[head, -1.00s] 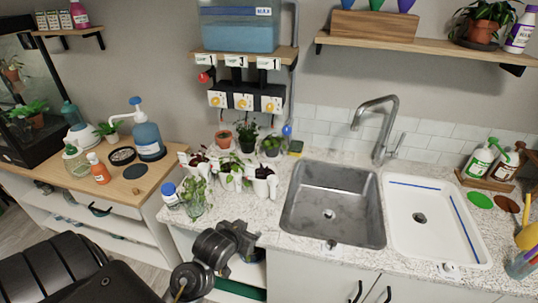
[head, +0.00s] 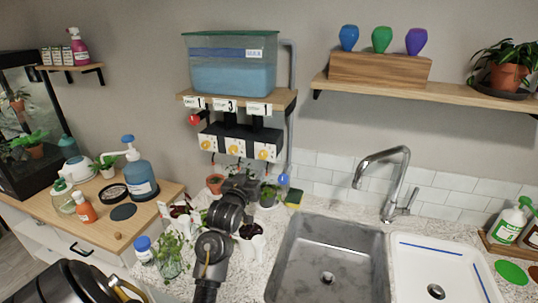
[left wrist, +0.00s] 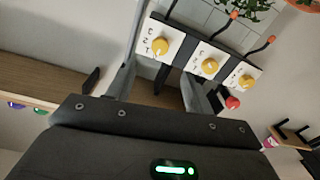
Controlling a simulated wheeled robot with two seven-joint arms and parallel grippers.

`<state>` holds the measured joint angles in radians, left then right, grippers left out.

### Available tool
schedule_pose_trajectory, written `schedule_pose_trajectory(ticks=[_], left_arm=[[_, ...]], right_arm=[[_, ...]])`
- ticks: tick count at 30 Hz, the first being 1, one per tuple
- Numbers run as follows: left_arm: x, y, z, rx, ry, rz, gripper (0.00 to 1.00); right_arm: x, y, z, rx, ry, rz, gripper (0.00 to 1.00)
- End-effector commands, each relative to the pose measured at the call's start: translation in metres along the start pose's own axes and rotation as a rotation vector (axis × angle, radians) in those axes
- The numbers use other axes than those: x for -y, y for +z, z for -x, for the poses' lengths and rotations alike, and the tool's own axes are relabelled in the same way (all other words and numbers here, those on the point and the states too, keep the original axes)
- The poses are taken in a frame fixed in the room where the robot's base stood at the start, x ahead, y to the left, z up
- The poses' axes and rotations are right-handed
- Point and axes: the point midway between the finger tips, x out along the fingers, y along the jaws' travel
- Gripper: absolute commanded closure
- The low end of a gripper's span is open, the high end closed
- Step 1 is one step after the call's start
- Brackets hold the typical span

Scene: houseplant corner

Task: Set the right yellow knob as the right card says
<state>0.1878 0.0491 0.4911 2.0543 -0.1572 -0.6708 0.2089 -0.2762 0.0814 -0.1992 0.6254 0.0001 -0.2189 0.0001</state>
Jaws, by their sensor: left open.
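The right yellow knob (head: 264,153) is on a white plate, the rightmost of three on a black bar under the tank shelf. My right gripper is out of view.
A middle knob (head: 233,147) and a left knob (head: 207,144) sit close beside it. A red valve (head: 195,119) is at the left. Potted plants stand below the panel, near my left arm. A grey pipe (head: 291,80) runs right of the panel; the sink (head: 330,255) lies to the right.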

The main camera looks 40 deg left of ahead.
Motion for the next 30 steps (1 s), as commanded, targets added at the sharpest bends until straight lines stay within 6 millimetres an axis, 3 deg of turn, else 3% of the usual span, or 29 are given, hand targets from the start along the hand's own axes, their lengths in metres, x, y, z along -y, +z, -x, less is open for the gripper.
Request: schedule_pose_trajectory(ticks=[5,9,21,30], left_arm=[[0.0,-0.001,-0.004,0.0,0.0,0.001,0.48],[-0.001,-0.003,-0.022,0.001,0.0,0.002,0.48],[0.0,-0.002,-0.092,0.001,-0.001,0.0,0.48],[0.0,0.001,-0.108,0.002,-0.001,-0.001,0.48]], right_arm=[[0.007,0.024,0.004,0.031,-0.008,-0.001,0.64],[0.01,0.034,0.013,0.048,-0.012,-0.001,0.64],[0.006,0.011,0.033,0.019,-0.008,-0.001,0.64],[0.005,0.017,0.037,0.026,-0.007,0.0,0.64]])
